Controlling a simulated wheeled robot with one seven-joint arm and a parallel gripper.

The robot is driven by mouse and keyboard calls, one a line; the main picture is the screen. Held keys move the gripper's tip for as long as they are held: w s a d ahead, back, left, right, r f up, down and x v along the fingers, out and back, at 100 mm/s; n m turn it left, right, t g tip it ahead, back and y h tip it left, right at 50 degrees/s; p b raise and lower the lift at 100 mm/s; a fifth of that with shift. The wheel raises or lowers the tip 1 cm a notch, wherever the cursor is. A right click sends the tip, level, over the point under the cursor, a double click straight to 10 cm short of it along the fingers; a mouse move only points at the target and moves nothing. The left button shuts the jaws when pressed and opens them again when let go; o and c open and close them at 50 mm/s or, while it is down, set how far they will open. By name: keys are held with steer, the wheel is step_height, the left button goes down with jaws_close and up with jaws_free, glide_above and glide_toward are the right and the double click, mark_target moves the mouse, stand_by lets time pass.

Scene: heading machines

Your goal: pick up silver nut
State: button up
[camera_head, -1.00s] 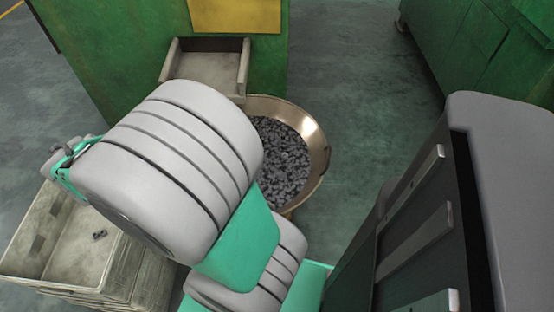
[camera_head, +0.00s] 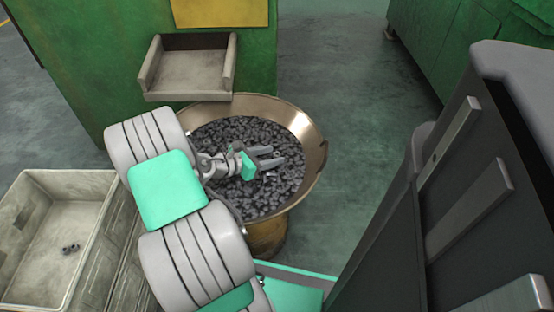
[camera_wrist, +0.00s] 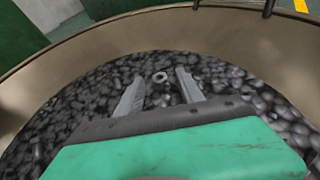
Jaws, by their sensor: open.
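A silver nut (camera_wrist: 160,77) lies on the heap in the bowl, ring-shaped with its hole showing, just beyond and between my fingertips in the wrist view. My gripper (camera_head: 279,157) is open and empty over the bowl; its two fingers also show in the wrist view (camera_wrist: 160,83), spread apart. The bronze-coloured bowl (camera_head: 312,150) is filled with many dark grey nuts (camera_head: 225,135). In the head view I cannot make out the single silver nut for certain near the fingers.
A pale crate (camera_head: 22,235) with a few small metal parts (camera_head: 70,248) stands at the left. A green machine (camera_head: 100,60) with a metal chute (camera_head: 190,80) stands behind the bowl. The floor to the right (camera_head: 350,100) is clear.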

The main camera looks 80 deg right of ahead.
jaws_close()
stand_by(0.4)
